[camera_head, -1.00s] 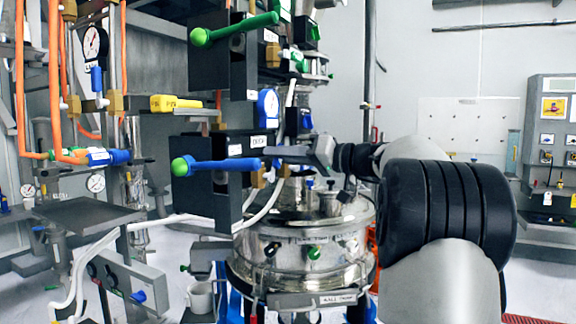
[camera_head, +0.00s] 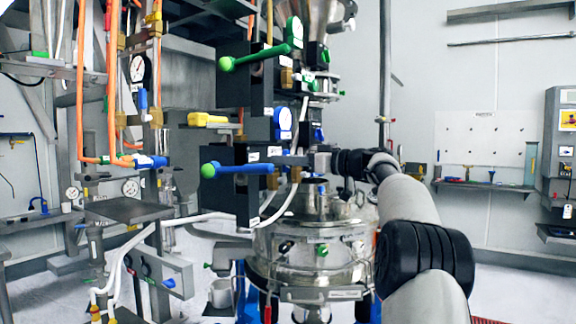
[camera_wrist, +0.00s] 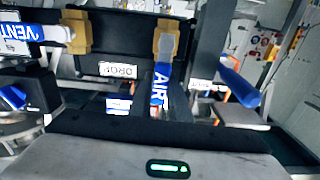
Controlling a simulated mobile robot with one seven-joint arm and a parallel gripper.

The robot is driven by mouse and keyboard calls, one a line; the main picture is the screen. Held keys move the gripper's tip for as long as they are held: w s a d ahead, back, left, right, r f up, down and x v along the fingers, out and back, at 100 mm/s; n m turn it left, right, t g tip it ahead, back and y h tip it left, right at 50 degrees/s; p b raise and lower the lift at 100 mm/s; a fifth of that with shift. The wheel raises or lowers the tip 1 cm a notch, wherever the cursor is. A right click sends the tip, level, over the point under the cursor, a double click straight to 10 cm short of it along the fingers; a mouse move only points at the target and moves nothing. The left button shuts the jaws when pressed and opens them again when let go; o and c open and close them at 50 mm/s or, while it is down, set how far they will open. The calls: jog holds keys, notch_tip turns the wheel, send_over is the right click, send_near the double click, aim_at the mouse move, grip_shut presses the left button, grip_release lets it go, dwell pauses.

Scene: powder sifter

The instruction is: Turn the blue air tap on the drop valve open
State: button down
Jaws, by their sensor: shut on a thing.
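The blue air tap, lettered AIR (camera_wrist: 158,97), hangs from a grey and brass fitting in the wrist view, its handle in line with my fingers. My gripper (camera_wrist: 166,90) is shut on this tap, with a dark finger on either side. The drop valve's black block, labelled DROP (camera_wrist: 118,70), lies behind and to the left. The valve's blue lever (camera_head: 243,169) with a green ball points left.
A blue tap lettered VENT (camera_wrist: 22,33) is at the upper left in the wrist view. A similar valve with a green lever (camera_head: 262,57) is above. A steel vessel (camera_head: 310,240) stands below my gripper. Orange hoses (camera_head: 80,90) run at left; floor is open at right.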

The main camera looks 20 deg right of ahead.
jog(key=shift+s+n, duration=0.1)
jog(key=shift+n, duration=0.2)
jog(key=c, duration=1.6)
grip_release()
jog(key=shift+c, duration=0.2)
jog(key=b+v, duration=0.1)
jog(key=v, duration=1.6)
jog(key=shift+s, duration=0.2)
jog(key=shift+d, duration=0.1)
